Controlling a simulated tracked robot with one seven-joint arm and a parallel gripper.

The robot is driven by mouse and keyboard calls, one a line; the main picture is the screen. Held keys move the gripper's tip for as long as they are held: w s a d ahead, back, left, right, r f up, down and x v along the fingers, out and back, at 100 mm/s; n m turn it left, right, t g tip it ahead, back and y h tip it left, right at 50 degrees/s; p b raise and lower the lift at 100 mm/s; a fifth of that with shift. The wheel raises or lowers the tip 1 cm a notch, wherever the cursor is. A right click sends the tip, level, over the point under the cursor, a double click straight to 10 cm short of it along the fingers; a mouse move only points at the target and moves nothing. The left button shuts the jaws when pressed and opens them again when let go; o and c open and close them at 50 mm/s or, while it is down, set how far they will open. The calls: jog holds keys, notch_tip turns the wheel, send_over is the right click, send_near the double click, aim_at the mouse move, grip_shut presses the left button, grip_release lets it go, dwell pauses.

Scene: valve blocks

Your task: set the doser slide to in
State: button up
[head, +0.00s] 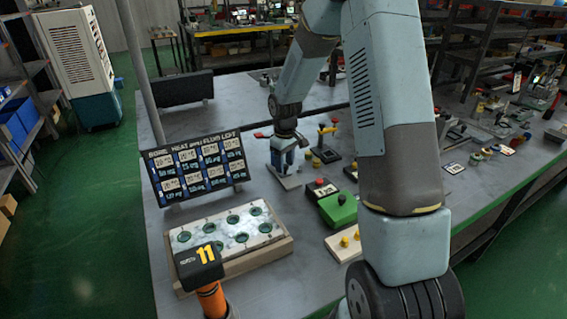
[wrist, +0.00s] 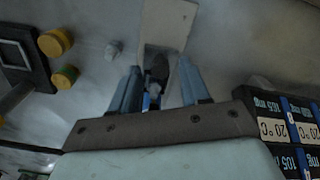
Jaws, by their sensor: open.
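My gripper (wrist: 158,80) points down with its two pale blue fingers apart. In the wrist view a dark rounded part (wrist: 157,64) stands between the fingers, in front of a pale plate (wrist: 168,20). I cannot tell whether the fingers touch it. This is likely the doser slide, but its in or out setting cannot be read. In the head view my gripper (head: 283,158) is low over a small pale base plate (head: 290,180), and my wrist and fingers hide most of what stands there. A red part (head: 259,135) shows just left of my wrist.

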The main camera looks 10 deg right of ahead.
aim_at(285, 165)
notch_tip(285, 165, up, 14)
jog(key=shift+f, duration=0.15)
dwell(0.6)
jog(key=s+d+r+m+t, duration=0.2)
jog(key=s+r+m+t, duration=0.1)
jog(key=s+r, duration=1.1)
jog(key=s+d+r+m+t, duration=0.1)
jog(key=s+m, duration=0.1)
jog(key=s, duration=0.7)
jog(key=s+d+r+m+t, duration=0.1)
jog(key=s+m, duration=0.1)
jog(key=s, duration=0.7)
jog(key=shift+s+r+t, duration=0.3)
jog(key=shift+s, duration=0.1)
